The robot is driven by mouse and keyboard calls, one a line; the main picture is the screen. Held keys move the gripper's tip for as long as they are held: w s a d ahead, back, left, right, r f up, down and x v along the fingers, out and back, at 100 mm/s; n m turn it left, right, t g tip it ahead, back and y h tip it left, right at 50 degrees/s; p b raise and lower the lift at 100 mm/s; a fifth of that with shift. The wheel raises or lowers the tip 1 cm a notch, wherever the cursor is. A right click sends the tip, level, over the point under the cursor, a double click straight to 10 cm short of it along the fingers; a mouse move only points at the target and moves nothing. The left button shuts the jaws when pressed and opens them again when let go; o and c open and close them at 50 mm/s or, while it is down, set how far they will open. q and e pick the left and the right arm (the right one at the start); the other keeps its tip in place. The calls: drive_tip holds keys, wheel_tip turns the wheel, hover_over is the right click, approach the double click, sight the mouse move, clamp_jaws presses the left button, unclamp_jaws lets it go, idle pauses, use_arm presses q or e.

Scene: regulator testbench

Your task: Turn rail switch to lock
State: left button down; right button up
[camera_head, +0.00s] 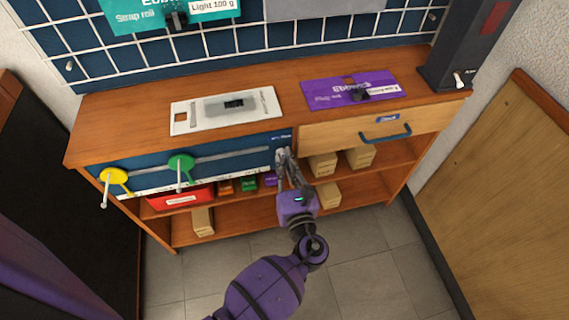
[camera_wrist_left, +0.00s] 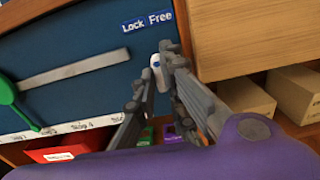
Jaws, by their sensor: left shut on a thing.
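The blue rail panel fills the left part of the bench front, with a light slide rail (camera_head: 232,154) across it. A "Lock Free" label (camera_wrist_left: 147,21) sits at its right end in the left wrist view. Below the label is the small white rail switch (camera_wrist_left: 155,65), between the grey fingers of my left gripper (camera_head: 284,158). The left gripper is shut on the switch, and the fingers hide most of it in the head view. A green knob (camera_head: 181,167) and a yellow knob (camera_head: 114,177) are farther left on the panel. My right gripper is not in view.
A wooden drawer with a blue handle (camera_head: 385,135) is just right of the panel. Shelves below hold a red box (camera_head: 180,197) and several cardboard boxes. A white plate (camera_head: 227,110) and a purple board (camera_head: 350,90) lie on the bench top.

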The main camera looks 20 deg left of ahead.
use_arm(q)
drive_tip(key=n+b, duration=0.1)
drive_tip(key=n, duration=0.1)
drive_tip(key=shift+n, duration=0.4)
drive_tip(key=shift+n+b, duration=0.35)
drive_tip(key=shift+n, duration=0.55)
drive_tip(key=shift+n+b, duration=0.35)
drive_tip(key=shift+n, duration=0.45)
drive_tip(key=shift+n+b, duration=0.45)
drive_tip(key=shift+n, duration=1.05)
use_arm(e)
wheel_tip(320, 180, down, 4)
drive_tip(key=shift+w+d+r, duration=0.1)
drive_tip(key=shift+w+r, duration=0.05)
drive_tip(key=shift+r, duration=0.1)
use_arm(q)
drive_tip(key=shift+b, duration=0.3)
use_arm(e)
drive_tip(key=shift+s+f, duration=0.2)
